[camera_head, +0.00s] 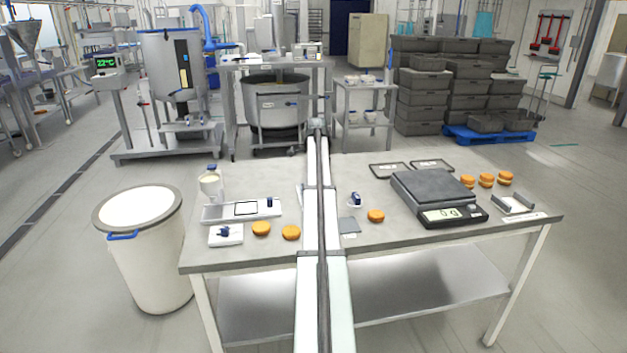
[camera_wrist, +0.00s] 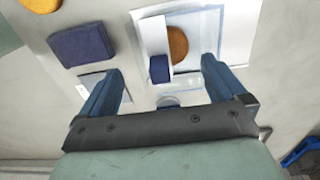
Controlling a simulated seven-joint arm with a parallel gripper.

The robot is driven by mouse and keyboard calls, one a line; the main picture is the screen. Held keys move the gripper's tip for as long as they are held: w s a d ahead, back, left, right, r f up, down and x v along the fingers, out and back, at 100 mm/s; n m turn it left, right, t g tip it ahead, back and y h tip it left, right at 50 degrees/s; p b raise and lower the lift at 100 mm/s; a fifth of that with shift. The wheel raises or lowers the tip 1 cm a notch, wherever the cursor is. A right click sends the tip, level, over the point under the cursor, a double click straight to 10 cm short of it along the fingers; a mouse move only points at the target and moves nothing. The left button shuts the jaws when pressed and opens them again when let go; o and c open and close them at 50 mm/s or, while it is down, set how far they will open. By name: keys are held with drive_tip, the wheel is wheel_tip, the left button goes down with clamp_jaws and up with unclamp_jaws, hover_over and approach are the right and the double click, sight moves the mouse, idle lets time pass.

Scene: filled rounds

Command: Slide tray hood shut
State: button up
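In the wrist view, a white tray (camera_wrist: 238,32) with what looks like a clear hood (camera_wrist: 200,22) lies below my gripper. An orange-brown round (camera_wrist: 178,42) sits within it, partly covered by a white panel (camera_wrist: 149,36). A dark blue knob (camera_wrist: 159,69) stands at the panel's lower end. My gripper (camera_wrist: 162,68) is open, with one blue finger on each side of the knob and a visible gap to both. In the head view my own arm covers the gripper and most of this tray. How far the hood is open is hard to tell.
A dark blue pad (camera_wrist: 80,45) and a grey card (camera_head: 349,226) lie close by. A scale (camera_head: 436,190) stands at right with several rounds (camera_head: 486,180) beyond. A white device (camera_head: 241,210) and loose rounds (camera_head: 261,229) are at left. A white bin (camera_head: 150,260) stands beside the table (camera_head: 420,236).

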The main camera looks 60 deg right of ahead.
drive_tip(key=shift+r, duration=2.25)
drive_tip(key=shift+d, duration=0.1)
